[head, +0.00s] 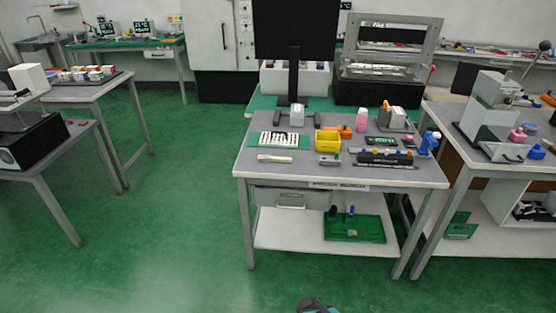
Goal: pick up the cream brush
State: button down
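A slim cream object (275,158), which looks like the cream brush, lies flat near the front left edge of the middle grey table (305,170). It lies just in front of a white tray of dark round pieces and seems apart from it. Its bristles are too small to make out. My gripper is not in view. Only a dark and teal part of my own arm shows at the bottom edge, well short of the table.
Behind the brush stand the white tray (278,139), a yellow bin (327,141) and a black monitor (297,30). A small grey block (329,160) lies to its right. Another table (510,150) stands close at right. Green floor (180,220) is clear at left and in front.

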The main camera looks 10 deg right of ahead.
aim_at(266, 158)
jog(key=z, duration=1.65)
jog(key=k, duration=0.1)
jog(key=u, duration=3.35)
jog(key=i, duration=0.8)
jog(key=z, duration=0.4)
